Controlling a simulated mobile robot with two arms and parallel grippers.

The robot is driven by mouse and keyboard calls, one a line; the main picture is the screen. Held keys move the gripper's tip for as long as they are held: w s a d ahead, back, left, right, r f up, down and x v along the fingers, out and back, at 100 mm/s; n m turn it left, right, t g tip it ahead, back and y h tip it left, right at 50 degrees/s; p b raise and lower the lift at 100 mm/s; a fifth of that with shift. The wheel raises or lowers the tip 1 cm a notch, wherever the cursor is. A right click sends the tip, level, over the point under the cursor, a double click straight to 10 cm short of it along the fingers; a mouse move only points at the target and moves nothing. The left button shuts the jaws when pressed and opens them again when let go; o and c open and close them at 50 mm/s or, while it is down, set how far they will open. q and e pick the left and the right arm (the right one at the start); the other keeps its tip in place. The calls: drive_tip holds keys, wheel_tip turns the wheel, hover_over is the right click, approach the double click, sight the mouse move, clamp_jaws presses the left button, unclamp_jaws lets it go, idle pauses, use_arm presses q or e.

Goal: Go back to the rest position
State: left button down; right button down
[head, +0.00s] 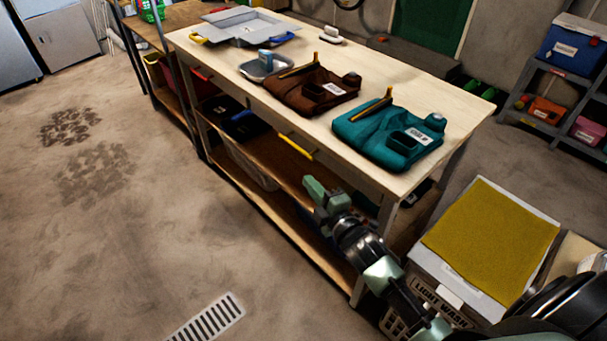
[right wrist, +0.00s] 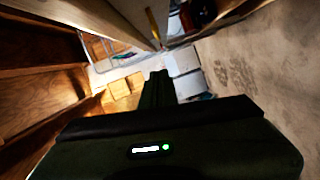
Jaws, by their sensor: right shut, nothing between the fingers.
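My right gripper (head: 316,192) is shut and empty. In the head view its arm comes in from the lower right, and the gripper hangs beside the near long side of the workbench (head: 440,160), below the top and in front of the lower shelf. In the right wrist view the shut fingers (right wrist: 157,88) point away from the camera, with the bench's wooden shelves to the left and the concrete floor to the right. My left gripper is not in view.
On the bench lie a teal tool pouch (head: 375,135), a brown tool pouch (head: 300,92) and a grey tray (head: 240,25). A light wash hamper (head: 440,285) with a mustard cloth (head: 490,240) stands close to my right arm. Open floor (head: 130,220) lies left.

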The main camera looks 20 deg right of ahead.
drive_tip(key=s+f+m+g+p, duration=0.1)
drive_tip(key=s+f+m+g, duration=0.2)
drive_tip(key=s+f, duration=0.55)
drive_tip(key=s+f+m+g+h, duration=0.1)
drive_tip(key=s+f+m+g, duration=0.2)
drive_tip(key=f, duration=1)
drive_tip(key=s+f+m+g+p, duration=0.1)
drive_tip(key=s+f+m+g, duration=0.15)
drive_tip(key=s+f, duration=0.7)
drive_tip(key=s+f+m+g, duration=0.2)
drive_tip(key=s+f, duration=0.3)
drive_tip(key=s, duration=0.4)
drive_tip(key=s+f+m+g, duration=0.2)
drive_tip(key=s+f, duration=0.3)
drive_tip(key=s, duration=0.4)
drive_tip(key=s+f+m+g, duration=0.2)
drive_tip(key=s+f+g, duration=0.2)
drive_tip(key=s, duration=0.6)
drive_tip(key=shift+a+f+h+p, duration=0.2)
drive_tip(key=shift+f+h+p, duration=0.2)
drive_tip(key=shift+f, duration=0.2)
